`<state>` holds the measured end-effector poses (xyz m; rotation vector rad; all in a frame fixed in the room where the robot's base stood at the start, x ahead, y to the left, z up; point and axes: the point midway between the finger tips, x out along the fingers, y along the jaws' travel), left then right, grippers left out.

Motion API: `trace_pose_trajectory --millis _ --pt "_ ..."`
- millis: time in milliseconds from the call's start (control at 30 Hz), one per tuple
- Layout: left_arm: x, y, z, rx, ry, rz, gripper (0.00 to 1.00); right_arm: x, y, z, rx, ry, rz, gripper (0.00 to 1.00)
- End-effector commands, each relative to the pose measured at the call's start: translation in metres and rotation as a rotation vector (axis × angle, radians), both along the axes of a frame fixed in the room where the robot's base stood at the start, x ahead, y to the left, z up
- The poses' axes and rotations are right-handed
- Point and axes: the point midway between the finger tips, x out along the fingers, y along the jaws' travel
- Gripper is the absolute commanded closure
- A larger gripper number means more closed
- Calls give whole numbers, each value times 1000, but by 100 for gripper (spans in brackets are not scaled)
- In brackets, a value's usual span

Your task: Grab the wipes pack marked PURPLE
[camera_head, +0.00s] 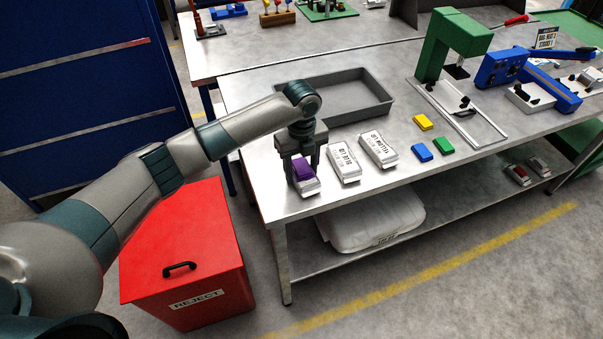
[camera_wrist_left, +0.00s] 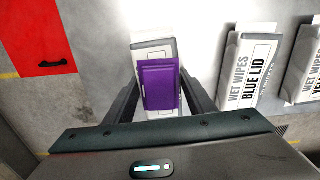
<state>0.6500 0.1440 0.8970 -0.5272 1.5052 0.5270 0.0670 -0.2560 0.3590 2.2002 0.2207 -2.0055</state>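The wipes pack with the purple lid (camera_head: 303,170) sits at the near left corner of the steel table, at the left end of a row of packs. It also shows in the left wrist view (camera_wrist_left: 159,86), white with a purple flap; I read no wording on it. My left gripper (camera_head: 305,168) points down over this pack, one finger on each side. In the left wrist view the fingers (camera_wrist_left: 159,80) are apart with the pack between them; I see no clear grip on it. My right gripper is in no view.
Beside it stand the BLUE LID pack (camera_head: 344,163) and the yellow-lid pack (camera_head: 378,149). A grey tray (camera_head: 385,103) lies behind. Loose yellow (camera_head: 423,122), blue (camera_head: 422,152) and green (camera_head: 444,146) blocks lie right. A red REJECT bin (camera_head: 185,270) stands below left.

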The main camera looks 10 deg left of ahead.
Motion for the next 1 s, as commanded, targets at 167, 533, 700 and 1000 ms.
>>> trace_pose_trajectory --millis 167,533,700,1000 --pt "0 0 0 0 0 0 74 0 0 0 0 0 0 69" --pt "1 0 6 -1 -2 0 74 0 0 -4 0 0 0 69" --pt "1 0 21 -1 -3 -2 74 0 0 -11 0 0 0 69" --pt "-3 -12 46 -2 -1 -2 74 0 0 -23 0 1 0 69"
